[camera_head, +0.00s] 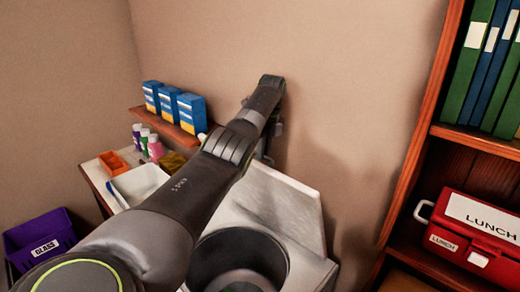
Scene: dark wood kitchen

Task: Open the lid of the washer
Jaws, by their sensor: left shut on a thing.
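The white washer (318,268) stands against the wall at lower middle. Its round, dark drum opening (262,252) is uncovered. The pale lid (285,212) is raised behind the opening, tilted back toward the wall. My left arm crosses over the washer and hides part of the lid and the opening's left side. My left gripper (266,152) is at the lid's upper edge, shut on it; its fingertips are mostly hidden behind my arm. My right gripper is not in view.
A shelf with blue boxes (168,102) is on the wall at left. Below it a counter holds bottles (155,147), an orange tray (112,164) and a white bin (140,184). A purple bin (38,238) is at lower left. A wooden bookcase (412,150) with a red lunch box (470,232) stands right.

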